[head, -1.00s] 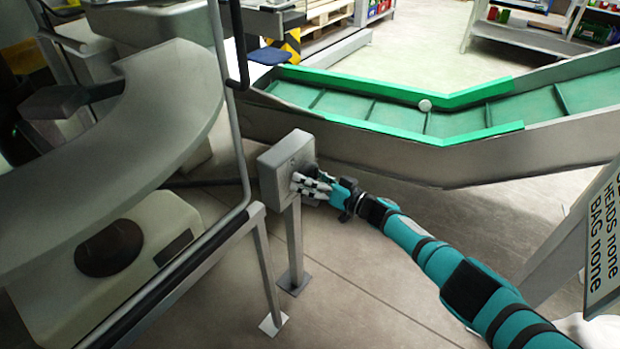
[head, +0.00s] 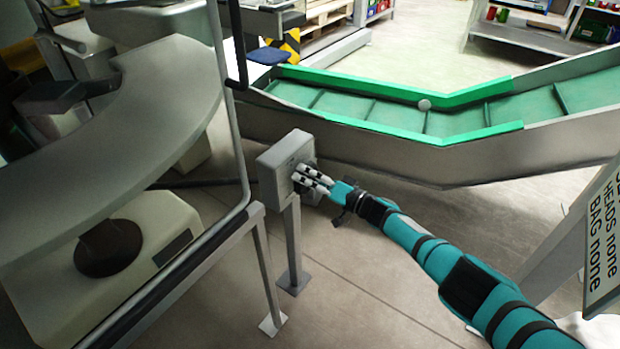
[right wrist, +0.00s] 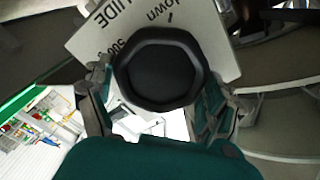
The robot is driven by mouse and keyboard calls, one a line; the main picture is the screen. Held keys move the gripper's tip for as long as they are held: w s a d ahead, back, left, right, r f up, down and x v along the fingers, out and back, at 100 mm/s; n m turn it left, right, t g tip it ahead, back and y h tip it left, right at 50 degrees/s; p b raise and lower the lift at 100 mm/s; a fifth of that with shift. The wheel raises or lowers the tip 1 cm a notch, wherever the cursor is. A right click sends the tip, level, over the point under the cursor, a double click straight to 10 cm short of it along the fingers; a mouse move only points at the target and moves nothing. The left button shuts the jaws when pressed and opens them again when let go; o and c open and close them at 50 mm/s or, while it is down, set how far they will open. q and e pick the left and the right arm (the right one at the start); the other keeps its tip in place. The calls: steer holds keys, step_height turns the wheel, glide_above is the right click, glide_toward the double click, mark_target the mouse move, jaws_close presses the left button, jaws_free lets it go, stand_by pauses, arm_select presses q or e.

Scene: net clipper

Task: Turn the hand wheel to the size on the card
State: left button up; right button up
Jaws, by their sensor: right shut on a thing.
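In the right wrist view, a black rounded knob-like hand wheel (right wrist: 158,72) sits in front of a grey plate (right wrist: 105,32) lettered "GUIDE", "down" and "500 g", partly covered. My right gripper (right wrist: 158,85) has its fingers on both sides of the wheel and is shut on it. In the head view, my right gripper (head: 312,180) is at the face of a grey box (head: 271,180) on a post, and it hides the wheel. A card (head: 601,240) at the right edge reads "HEADS none" and "BAG none"; its top line is cut off. My left gripper is not in view.
A green conveyor (head: 455,122) with grey sides runs behind the box. A grey metal frame (head: 238,225) stands close to the left of the box, beside a curved grey machine part (head: 130,150). The floor (head: 345,285) in front of the post is clear.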

steer(key=o, duration=0.9)
steer(key=shift+o, duration=0.2)
steer(key=shift+s+d+f, duration=0.15)
steer(key=shift+s+d, duration=0.1)
steer(key=shift+d, duration=0.2)
steer(key=v, duration=1.1)
steer(key=shift+a, duration=0.15)
